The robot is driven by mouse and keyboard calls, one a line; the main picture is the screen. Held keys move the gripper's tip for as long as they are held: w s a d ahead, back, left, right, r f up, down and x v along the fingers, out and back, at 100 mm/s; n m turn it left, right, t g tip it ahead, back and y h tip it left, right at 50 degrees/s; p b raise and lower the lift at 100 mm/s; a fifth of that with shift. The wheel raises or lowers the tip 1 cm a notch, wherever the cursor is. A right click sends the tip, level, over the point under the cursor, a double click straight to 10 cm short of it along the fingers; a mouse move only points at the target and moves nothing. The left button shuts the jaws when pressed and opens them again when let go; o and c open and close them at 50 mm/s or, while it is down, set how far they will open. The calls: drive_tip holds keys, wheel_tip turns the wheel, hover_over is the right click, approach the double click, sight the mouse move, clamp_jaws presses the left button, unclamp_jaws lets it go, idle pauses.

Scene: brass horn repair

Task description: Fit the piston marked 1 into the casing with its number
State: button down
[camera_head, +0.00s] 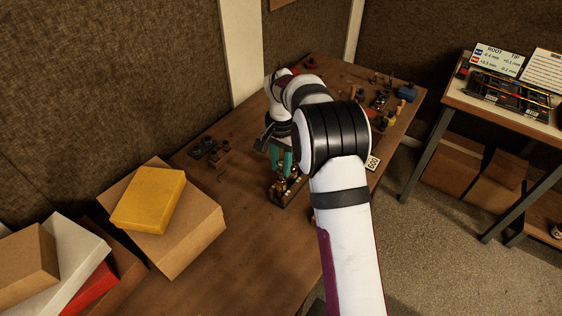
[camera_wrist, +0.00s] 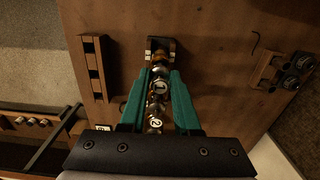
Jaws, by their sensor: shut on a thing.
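My gripper (camera_wrist: 159,74) has two teal fingers, closed on the piston marked 1 (camera_wrist: 159,87), whose round white top faces the wrist camera. In the head view my gripper (camera_head: 281,170) points down over a dark block with brass parts (camera_head: 287,194) on the bench. In the wrist view one end of this block (camera_wrist: 161,44) shows beyond the fingertips. A white disc marked 2 (camera_wrist: 154,123) lies in line with the piston, nearer the gripper body. The fingers and piston hide the casing mouths, and I cannot tell how deep the piston sits.
A slotted wooden rack (camera_wrist: 93,68) lies left of the block in the wrist view. Dark round parts (camera_wrist: 297,63) stand at the right. In the head view, boxes with a yellow one (camera_head: 148,200) stand at the bench's near left. Small tools crowd the far end.

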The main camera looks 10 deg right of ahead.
drive_tip(key=shift+f, duration=0.15)
drive_tip(key=shift+c, duration=1.1)
unclamp_jaws()
drive_tip(key=shift+r, duration=3.55)
